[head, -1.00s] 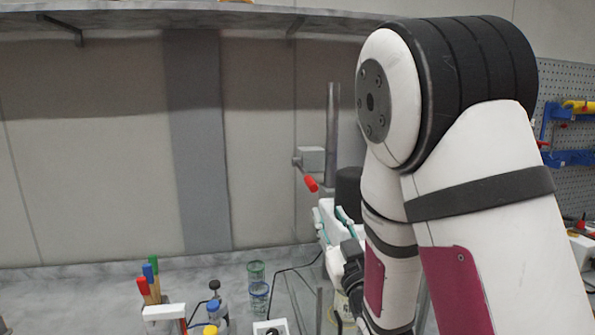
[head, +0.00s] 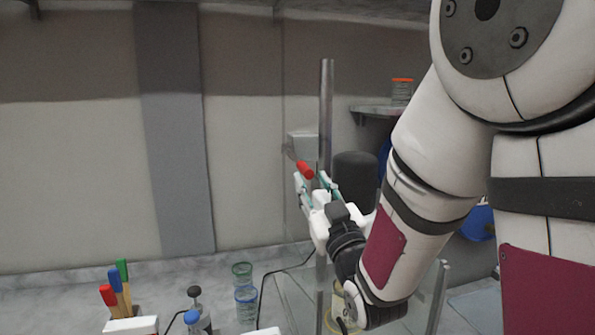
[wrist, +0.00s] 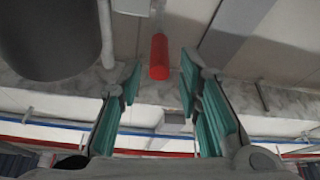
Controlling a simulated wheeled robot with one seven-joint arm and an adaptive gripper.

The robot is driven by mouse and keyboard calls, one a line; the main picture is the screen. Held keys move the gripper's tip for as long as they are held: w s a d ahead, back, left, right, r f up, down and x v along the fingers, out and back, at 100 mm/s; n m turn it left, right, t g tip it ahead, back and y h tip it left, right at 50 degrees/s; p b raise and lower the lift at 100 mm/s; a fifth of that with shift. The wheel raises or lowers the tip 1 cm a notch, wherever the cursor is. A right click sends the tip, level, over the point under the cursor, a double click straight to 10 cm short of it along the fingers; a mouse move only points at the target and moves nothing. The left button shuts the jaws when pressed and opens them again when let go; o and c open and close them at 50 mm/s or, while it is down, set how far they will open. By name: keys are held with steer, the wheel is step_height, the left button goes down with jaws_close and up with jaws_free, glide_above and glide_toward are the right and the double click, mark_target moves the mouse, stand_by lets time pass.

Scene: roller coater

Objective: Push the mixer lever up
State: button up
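The mixer has a metal post (head: 326,110), a grey box (head: 301,142) on it and a dark cylinder (head: 355,178). Its lever has a red handle (head: 306,170) slanting down from the box. My gripper (head: 312,182) is open, its teal-padded fingers pointing up at the handle in the head view. In the wrist view the red handle (wrist: 159,56) shows between the two fingertips of my gripper (wrist: 160,72), with a gap on each side. I cannot tell whether anything touches.
Below stand clear panels (head: 290,295), jars (head: 246,305) and a holder (head: 130,326) with coloured-handled tools (head: 115,290). A shelf (head: 375,109) with a small jar (head: 402,91) is at right. The wall left of the mixer is clear.

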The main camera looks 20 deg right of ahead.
mark_target(297, 161)
steer(key=x, duration=0.8)
steer(key=shift+w+r+p, duration=0.1)
steer(key=shift+w+p, duration=0.15)
steer(key=shift+p, duration=0.15)
jaws_close()
